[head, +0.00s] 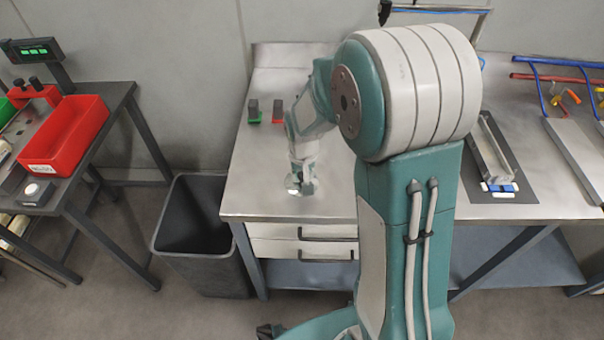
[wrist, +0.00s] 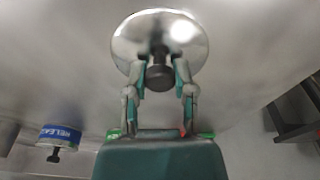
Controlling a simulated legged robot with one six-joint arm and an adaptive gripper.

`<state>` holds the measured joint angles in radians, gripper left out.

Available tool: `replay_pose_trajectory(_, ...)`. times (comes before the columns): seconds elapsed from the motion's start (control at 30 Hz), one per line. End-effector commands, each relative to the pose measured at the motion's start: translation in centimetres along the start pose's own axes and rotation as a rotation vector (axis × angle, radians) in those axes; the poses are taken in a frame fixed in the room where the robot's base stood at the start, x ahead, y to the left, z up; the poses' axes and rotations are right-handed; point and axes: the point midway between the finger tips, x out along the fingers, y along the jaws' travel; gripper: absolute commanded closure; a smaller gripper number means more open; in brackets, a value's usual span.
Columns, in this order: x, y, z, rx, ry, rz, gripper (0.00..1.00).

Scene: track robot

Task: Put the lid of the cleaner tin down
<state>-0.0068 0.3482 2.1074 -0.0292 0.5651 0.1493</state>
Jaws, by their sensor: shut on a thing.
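The lid (wrist: 185,35) is a shiny round metal disc with a dark knob (wrist: 160,75). In the wrist view my gripper (wrist: 160,70) has both fingers closed on this knob. In the head view my gripper (head: 302,187) points down near the front left of the steel bench, with the lid (head: 292,183) just showing at its tips. The lid is close to the bench top; I cannot tell whether it touches. A blue-labelled tin (wrist: 60,133) shows at the lower left of the wrist view, apart from the lid. In the head view I cannot see the tin.
The steel bench (head: 262,185) is bare around the lid. Two dark blocks, on a green base (head: 253,111) and a red base (head: 278,110), stand farther back. A grey bin (head: 200,225) stands left of the bench. A dark mat (head: 510,185) with a metal frame lies right.

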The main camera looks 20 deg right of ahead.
Motion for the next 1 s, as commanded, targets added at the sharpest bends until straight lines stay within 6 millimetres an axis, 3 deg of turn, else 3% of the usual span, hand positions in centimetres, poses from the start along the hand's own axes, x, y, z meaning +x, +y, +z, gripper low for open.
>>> replay_pose_trajectory(0.17,0.2,0.0,0.0,0.0,-0.001,0.0,1.0)
replay_pose_trajectory(0.2,0.2,0.0,0.0,0.0,-0.001,0.0,0.53)
replay_pose_trajectory(0.27,0.2,0.0,0.0,0.0,-0.001,0.0,0.32)
replay_pose_trajectory(0.67,0.0,0.0,0.0,0.0,0.0,0.0,0.32)
replay_pose_trajectory(0.77,-1.1,0.0,-0.1,0.0,0.002,0.0,0.32)
replay_pose_trajectory(1.0,-5.9,0.0,-0.1,0.0,0.005,-0.001,0.32)
